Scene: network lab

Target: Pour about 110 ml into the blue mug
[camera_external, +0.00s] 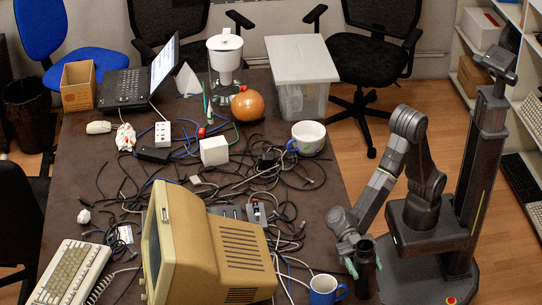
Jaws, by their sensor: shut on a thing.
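The blue mug (324,291) stands on the table at the bottom of the view, near the table's right edge, with its handle to the right. My gripper (363,266) is to the right of the mug, apart from it, by the table edge. It is shut on a dark cylindrical container (366,258), which looks roughly upright. The container's contents and its underside are hidden. The inside of the blue mug is too small to tell whether it holds anything.
A beige monitor (215,250) stands just left of the mug. Tangled cables (285,190) cover the middle of the table (85,185). A larger patterned mug (308,139), an orange ball-shaped thing (248,106), a filter jug (225,58) and a lidded bin (302,75) stand farther back.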

